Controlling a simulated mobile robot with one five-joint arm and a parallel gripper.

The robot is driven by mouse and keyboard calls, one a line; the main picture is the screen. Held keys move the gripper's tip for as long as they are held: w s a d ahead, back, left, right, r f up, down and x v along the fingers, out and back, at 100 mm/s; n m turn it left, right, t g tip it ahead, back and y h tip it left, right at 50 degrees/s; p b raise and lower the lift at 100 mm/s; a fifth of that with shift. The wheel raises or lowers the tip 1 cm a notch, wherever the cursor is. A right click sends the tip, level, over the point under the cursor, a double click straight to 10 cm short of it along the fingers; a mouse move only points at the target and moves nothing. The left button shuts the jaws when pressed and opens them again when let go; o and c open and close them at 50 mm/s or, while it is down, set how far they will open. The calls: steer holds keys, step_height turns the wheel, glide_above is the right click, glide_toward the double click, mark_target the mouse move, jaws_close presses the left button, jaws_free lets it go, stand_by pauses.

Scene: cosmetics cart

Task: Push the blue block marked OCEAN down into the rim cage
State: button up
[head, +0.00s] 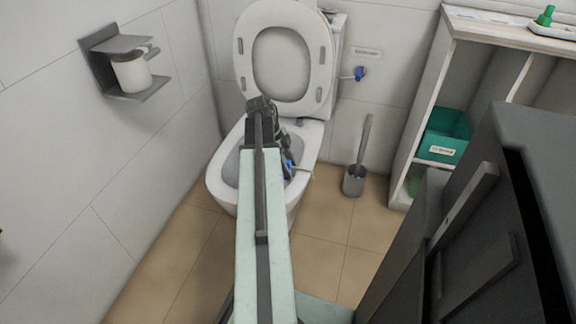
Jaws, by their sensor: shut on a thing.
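The blue block (289,164) shows as a small patch of blue at the right inner rim of the toilet bowl. Its OCEAN mark is too small to read. My gripper (287,172) is shut on the blue block, at the right side of the bowl and partly hidden behind my arm. A small pale piece (304,169) at the right rim, next to the block, may be part of the rim cage. The rest of the cage is hidden, so I cannot tell how deep the block sits in it.
The white toilet (219,178) has its seat (249,50) and lid raised behind my arm. A toilet brush in a grey holder (354,181) stands on the floor at right. A shelf unit (416,120) with a green box (445,132) stands further right. A paper holder (101,62) juts from the left wall.

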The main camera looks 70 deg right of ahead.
steer(key=shift+f+b, duration=1.05)
steer(key=shift+f, duration=0.1)
steer(key=o, duration=1.4)
steer(key=shift+o, duration=0.2)
steer(key=shift+r, duration=0.1)
steer(key=p+v, duration=0.7)
steer(key=shift+r, duration=0.4)
steer(key=shift+w, duration=0.15)
